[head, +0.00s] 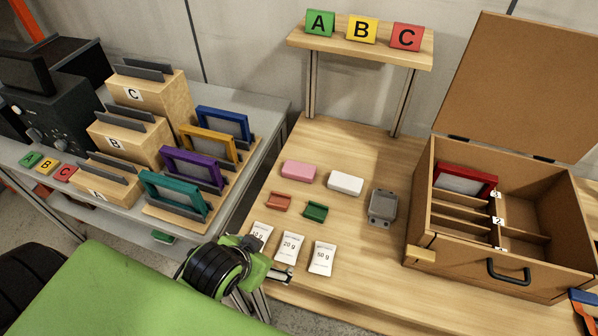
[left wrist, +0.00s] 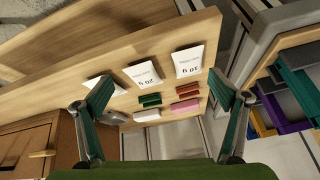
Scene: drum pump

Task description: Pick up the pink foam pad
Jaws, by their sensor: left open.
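The pink foam pad (head: 299,171) lies flat on the wooden table (head: 345,262), left of a white pad (head: 345,183). It also shows in the left wrist view (left wrist: 185,106), between my spread fingers and beyond them. My left gripper (head: 284,274) is open and empty at the table's front left edge, near the white packets and well short of the pink pad. In the left wrist view my left gripper (left wrist: 162,95) has its two fingers wide apart. My right gripper is not in view.
Red (head: 278,201) and green (head: 315,211) small parts and white weight packets (head: 290,247) lie between my left gripper and the pad. A grey case (head: 382,206) and an open wooden box (head: 480,262) stand right. A grey bench (head: 262,108) with colored frames stands left.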

